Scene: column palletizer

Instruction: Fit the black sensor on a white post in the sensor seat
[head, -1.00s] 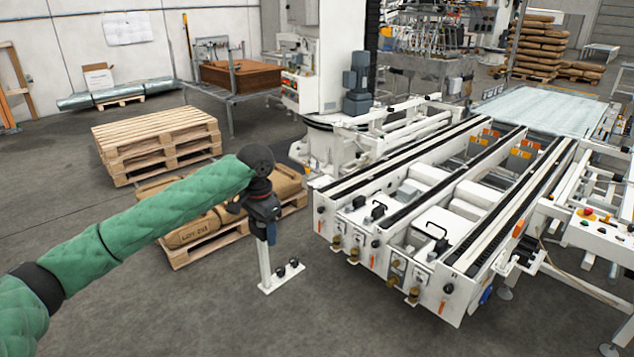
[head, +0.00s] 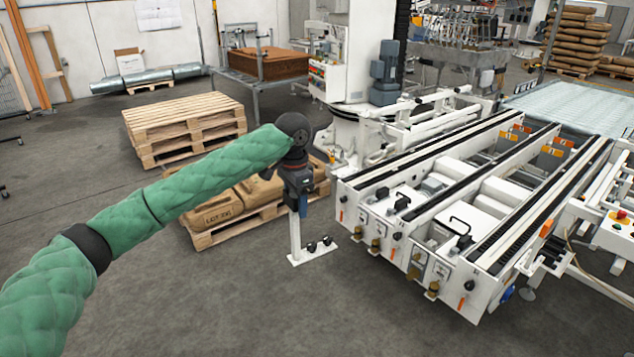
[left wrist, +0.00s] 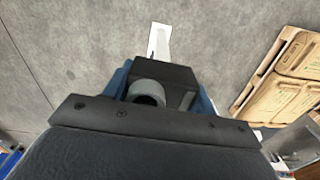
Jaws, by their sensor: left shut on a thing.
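My left gripper (head: 301,206) is over the top of a white post (head: 295,238) that stands on a white foot plate (head: 313,253). In the left wrist view, a black block with a grey round end, which looks like the black sensor (left wrist: 165,77), sits between the blue fingers, and the gripper is shut on it. The white post also shows beyond the block (left wrist: 159,40). The gripper hides the post's top, so I cannot tell whether sensor and post touch. I cannot make out the sensor seat. My right gripper is not in view.
A pallet with brown sacks (head: 225,206) lies just behind and left of the post. Stacked empty pallets (head: 185,122) stand farther back. The white roller conveyor (head: 470,215) is close on the right. Bare floor is in front.

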